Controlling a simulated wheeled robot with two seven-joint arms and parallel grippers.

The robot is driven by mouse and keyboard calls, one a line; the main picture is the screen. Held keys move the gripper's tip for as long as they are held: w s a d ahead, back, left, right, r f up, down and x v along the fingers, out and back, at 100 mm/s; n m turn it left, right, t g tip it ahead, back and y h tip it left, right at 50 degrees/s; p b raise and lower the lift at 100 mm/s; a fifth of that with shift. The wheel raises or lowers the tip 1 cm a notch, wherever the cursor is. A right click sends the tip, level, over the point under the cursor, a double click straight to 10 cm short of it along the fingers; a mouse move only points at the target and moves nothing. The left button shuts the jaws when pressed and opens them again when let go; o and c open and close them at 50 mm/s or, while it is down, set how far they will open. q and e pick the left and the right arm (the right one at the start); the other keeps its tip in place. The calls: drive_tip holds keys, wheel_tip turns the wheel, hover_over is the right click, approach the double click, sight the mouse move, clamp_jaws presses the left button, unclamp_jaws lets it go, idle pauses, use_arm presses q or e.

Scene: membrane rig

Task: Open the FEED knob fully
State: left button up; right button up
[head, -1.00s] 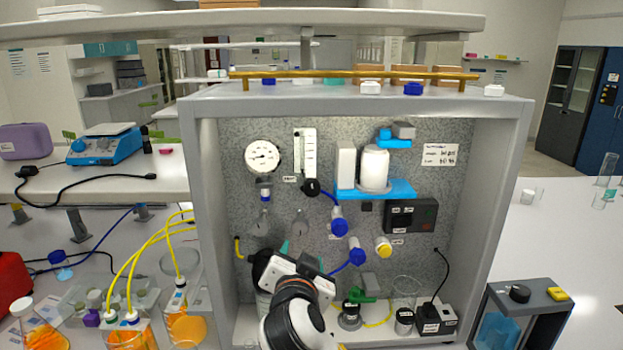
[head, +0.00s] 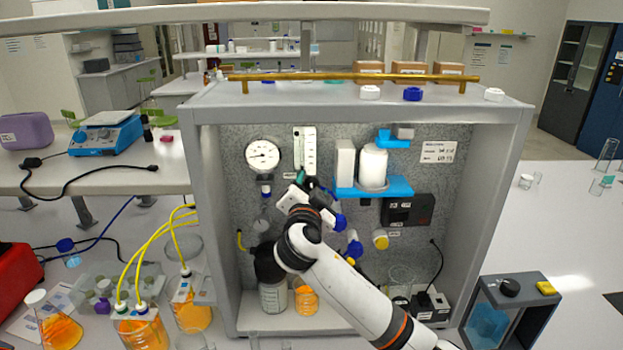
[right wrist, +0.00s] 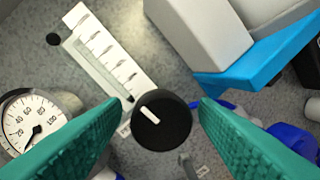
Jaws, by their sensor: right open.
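The black knob (right wrist: 161,122) with a white pointer line sits between the two green fingers of my right gripper (right wrist: 165,108) in the right wrist view. The fingers stand apart on either side of it, and a gap shows at each side. A label beside the knob is partly covered and I cannot read it. In the head view my right gripper (head: 300,188) is at the rig's back panel, just below the flow meter (head: 305,150), and hides the knob. The flow meter's scale also shows in the right wrist view (right wrist: 100,55). My left gripper is not in view.
A round gauge (head: 263,155) is left of the gripper. A blue shelf (head: 395,187) with a white cylinder (head: 373,165) is to the right. Blue valves (head: 354,248) and a yellow knob (head: 381,240) are lower on the panel. The rig's side walls (head: 210,220) enclose the space.

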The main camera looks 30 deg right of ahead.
drive_tip(key=shift+w+d, duration=0.25)
